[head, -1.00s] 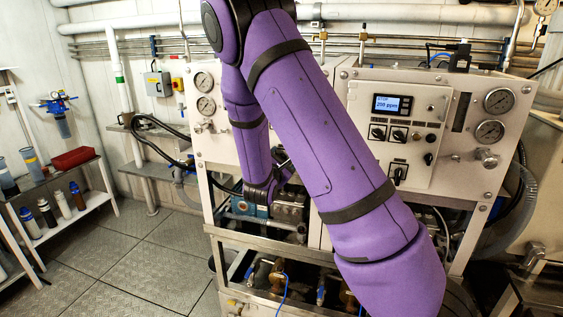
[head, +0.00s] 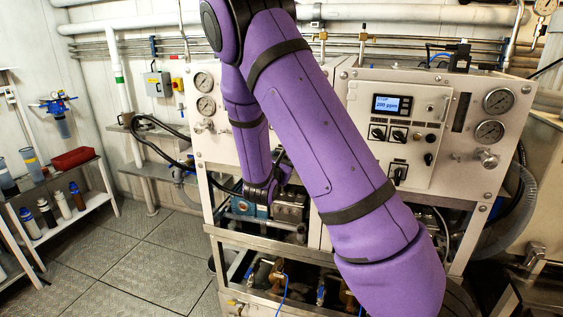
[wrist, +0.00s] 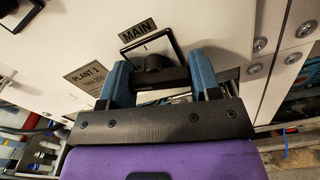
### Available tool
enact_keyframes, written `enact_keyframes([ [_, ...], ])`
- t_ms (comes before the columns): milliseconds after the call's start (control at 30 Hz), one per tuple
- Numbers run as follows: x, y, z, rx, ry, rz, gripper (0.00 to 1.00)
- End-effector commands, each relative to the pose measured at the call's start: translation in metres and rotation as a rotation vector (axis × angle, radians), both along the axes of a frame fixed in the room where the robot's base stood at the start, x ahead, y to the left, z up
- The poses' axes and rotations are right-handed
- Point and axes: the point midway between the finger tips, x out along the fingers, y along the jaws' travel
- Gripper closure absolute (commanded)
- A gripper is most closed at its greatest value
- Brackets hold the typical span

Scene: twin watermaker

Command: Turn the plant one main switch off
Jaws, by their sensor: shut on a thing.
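The plant one main switch (wrist: 153,62) is a black rotary knob on a square plate in the wrist view. The fingers and palm cover part of the plate, and the knob's exact angle is hard to read. In the head view my purple arm hides this switch and the gripper's fingertips.
A second panel at right in the head view has a lit display (head: 392,104), several small knobs, its own lower switch (head: 398,173) and pressure gauges (head: 498,100). A shelf (head: 60,205) with bottles and a red bin stands at left. The floor (head: 130,255) between is clear.

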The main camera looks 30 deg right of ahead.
Motion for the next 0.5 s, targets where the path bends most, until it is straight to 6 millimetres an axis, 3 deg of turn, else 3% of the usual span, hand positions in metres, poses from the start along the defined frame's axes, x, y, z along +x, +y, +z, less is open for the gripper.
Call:
enact_keyframes([
  [500, -0.0002, 0.0003, 0.0011, -0.159, 0.204, 0.001, 0.66],
])
